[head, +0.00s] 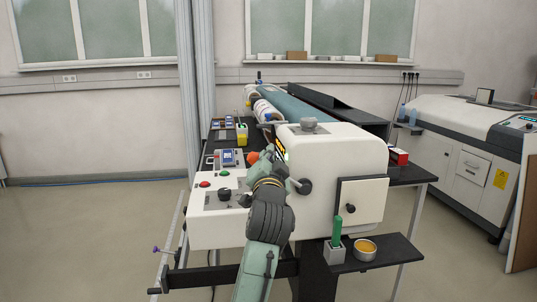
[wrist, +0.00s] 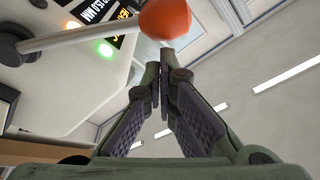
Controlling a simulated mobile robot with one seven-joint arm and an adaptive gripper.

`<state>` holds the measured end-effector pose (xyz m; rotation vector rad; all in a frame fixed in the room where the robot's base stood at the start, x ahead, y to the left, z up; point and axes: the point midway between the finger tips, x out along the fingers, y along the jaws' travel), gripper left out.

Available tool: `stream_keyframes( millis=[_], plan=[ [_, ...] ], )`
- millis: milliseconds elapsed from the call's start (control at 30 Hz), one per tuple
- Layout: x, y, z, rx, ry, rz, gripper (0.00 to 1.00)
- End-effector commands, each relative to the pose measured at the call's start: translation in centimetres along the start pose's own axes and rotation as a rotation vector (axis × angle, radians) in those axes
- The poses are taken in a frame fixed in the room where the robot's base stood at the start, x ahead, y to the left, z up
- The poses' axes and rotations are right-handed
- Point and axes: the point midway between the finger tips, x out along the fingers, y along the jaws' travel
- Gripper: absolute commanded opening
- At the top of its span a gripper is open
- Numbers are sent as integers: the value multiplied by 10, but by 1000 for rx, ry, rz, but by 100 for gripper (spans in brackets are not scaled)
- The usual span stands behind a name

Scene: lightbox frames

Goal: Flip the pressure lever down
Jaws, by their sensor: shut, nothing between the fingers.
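The pressure lever (wrist: 85,38) shows in the wrist view as a pale rod running from a dark round hub at the left to an orange ball knob (wrist: 165,18). In the head view the orange knob (head: 253,157) stands out just left of my wrist, and my arm covers part of the lever. My gripper (wrist: 161,60) is shut and empty. Its fingertips are right by the knob, just below it in the wrist view. I cannot tell whether they touch it. In the head view the fingers are mostly hidden.
The white machine housing (head: 335,150) stands close beside my arm. A control box (head: 215,232) with buttons is to the left. A small shelf (head: 385,252) with a green-handled tool and a round tin is at the lower right. The floor at the left is clear.

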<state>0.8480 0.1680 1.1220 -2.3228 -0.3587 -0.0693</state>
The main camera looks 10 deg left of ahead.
Motion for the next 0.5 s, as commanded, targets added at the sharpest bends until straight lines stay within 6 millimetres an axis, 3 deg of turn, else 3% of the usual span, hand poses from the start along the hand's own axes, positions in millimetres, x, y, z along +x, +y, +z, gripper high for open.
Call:
stream_keyframes(
  millis=[500],
  plan=[
    [-2,1,8,-43,0,-10,0]
  ],
)
